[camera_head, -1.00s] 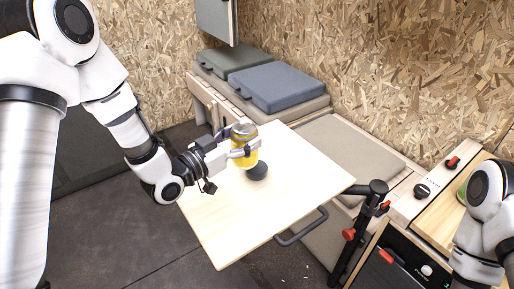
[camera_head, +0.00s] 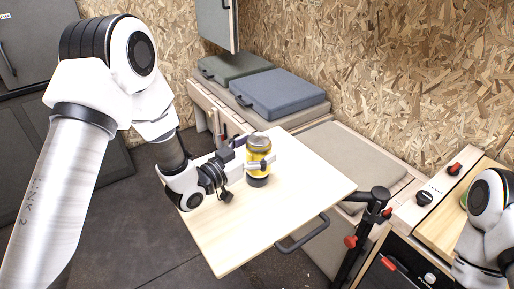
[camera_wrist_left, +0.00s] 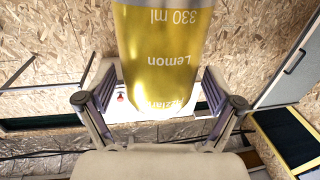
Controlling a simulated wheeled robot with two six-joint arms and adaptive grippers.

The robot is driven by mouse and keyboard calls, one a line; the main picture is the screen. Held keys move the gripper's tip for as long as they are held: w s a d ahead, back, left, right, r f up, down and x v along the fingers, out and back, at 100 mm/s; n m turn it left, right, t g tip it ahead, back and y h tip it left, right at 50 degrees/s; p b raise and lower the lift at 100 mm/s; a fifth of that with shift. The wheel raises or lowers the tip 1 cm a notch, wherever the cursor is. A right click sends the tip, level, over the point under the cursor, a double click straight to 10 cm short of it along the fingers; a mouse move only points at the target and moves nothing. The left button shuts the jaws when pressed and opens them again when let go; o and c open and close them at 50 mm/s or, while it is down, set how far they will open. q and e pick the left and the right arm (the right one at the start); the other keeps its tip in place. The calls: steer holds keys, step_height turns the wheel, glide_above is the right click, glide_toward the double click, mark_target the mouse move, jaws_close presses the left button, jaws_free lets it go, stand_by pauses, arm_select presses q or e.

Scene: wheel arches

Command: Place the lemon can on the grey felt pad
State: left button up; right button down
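The yellow lemon can (camera_head: 258,152) is upright over the table, between the fingers of my left gripper (camera_head: 260,164). In the left wrist view the can (camera_wrist_left: 165,55) fills the middle, with "Lemon" and "330 ml" on it. The fingertips of the left gripper (camera_wrist_left: 160,85) meet its two sides. The dark grey round pad (camera_head: 258,182) lies on the table directly under the can and is mostly hidden by it. I cannot tell whether the can's base touches the pad. My right gripper is out of view; only part of that arm shows at the right edge.
The pale wooden table (camera_head: 225,240) is otherwise clear. A black post with red knobs (camera_head: 365,225) stands at its right corner. A wooden counter (camera_head: 440,225) is at the right.

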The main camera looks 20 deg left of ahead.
arm_select(q)
steer(key=shift+r, duration=0.25)
steer(key=shift+s+a+f, duration=0.1)
steer(key=shift+s+a, duration=0.1)
steer(key=shift+s, duration=0.1)
steer(key=v, duration=1.1)
steer(key=shift+s+p, duration=0.2)
steer(key=shift+p, duration=0.25)
